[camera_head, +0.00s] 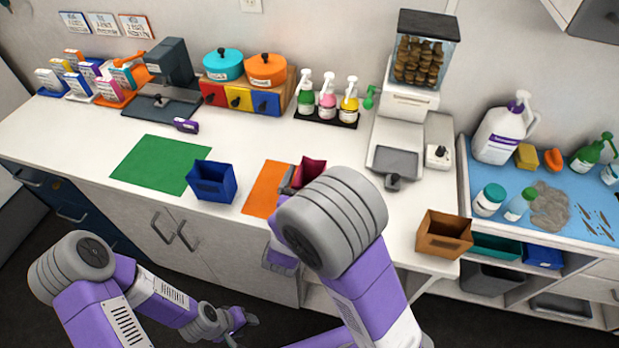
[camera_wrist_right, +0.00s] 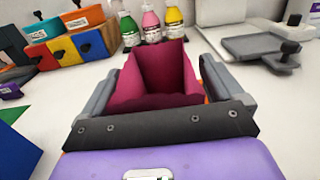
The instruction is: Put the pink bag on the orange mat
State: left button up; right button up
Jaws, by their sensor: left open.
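The pink bag (camera_head: 309,171) is an open-topped, dark pink bag at the counter's middle, partly hidden by my right arm in the head view. In the right wrist view the pink bag (camera_wrist_right: 155,75) stands upright between the two fingers of my right gripper (camera_wrist_right: 160,95), which touch its sides. The orange mat (camera_head: 262,190) lies flat on the counter, its right part hidden by my arm. The bag is over or at the mat's right side; I cannot tell whether it touches it. My left gripper (camera_head: 241,326) is open and empty, low in front of the cabinets.
A blue bag (camera_head: 212,182) stands left of the orange mat, by a green mat (camera_head: 155,164). A brown bag (camera_head: 443,234) stands at the counter's right front corner. Pump bottles (camera_head: 328,98) and a scale-like machine (camera_head: 398,130) stand behind. The front left counter is clear.

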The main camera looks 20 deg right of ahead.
jog(key=shift+r, duration=0.25)
jog(key=p+v, duration=0.1)
jog(key=v, duration=1.1)
jog(key=shift+f+p, duration=0.1)
jog(key=shift+p, duration=0.25)
